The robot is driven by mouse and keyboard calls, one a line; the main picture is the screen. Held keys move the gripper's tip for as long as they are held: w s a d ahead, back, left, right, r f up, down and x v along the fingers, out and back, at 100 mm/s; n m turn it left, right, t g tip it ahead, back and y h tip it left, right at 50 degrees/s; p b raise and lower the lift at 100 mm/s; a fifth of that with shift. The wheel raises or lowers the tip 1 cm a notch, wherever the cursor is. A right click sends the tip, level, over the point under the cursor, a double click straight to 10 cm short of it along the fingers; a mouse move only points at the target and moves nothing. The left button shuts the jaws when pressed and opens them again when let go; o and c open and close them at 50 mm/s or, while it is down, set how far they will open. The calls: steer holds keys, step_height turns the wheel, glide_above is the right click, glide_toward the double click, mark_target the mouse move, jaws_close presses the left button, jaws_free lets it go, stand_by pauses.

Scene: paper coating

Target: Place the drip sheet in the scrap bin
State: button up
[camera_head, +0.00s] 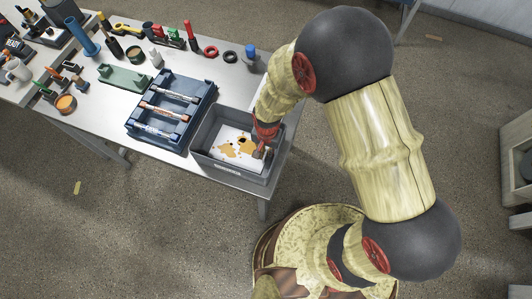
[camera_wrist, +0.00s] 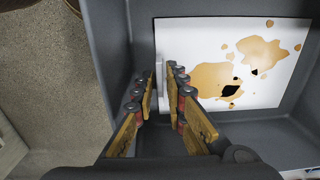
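The drip sheet (camera_head: 228,132) is white with tan and dark stains and lies inside the grey scrap bin (camera_head: 211,165). In the wrist view the sheet (camera_wrist: 200,40) looks flat, within the bin walls (camera_wrist: 145,40). My gripper (camera_head: 260,151) is over the right part of the bin and hides part of the sheet in the head view. In the wrist view my gripper (camera_wrist: 163,85) has its fingers apart with a narrow gap, at the sheet's left edge. A strip of white shows between the fingertips; I cannot tell whether they touch the sheet.
A blue rack (camera_head: 179,82) with several tubes stands left of the bin. A green holder (camera_head: 124,78), a blue-capped bottle (camera_head: 250,54), black and red rings and several tools lie further back. The table's front edge is close to the bin.

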step_height(320, 180, up, 11)
steer(key=shift+d+p, duration=0.15)
steer(key=shift+p, duration=0.3)
steer(key=s+d+r+n+t, duration=0.2)
steer(key=d+r, duration=0.4)
steer(key=r, duration=0.7)
steer(key=s+d+r+n+t, duration=0.1)
steer(key=s+d+r+t, duration=0.1)
steer(key=d+r, duration=0.75)
steer(key=s+d+r+n+t, duration=0.1)
steer(key=s+r, duration=0.5)
steer(key=r, duration=0.2)
steer(key=shift+s+d+n+t, duration=0.2)
steer(key=shift+s+n+t, duration=0.05)
steer(key=shift+n+t, duration=0.05)
steer(key=shift+f, duration=0.1)
step_height(320, 180, down, 11)
steer(key=b, duration=1)
steer(key=shift+r+b, duration=0.2)
steer(key=shift+b, duration=0.1)
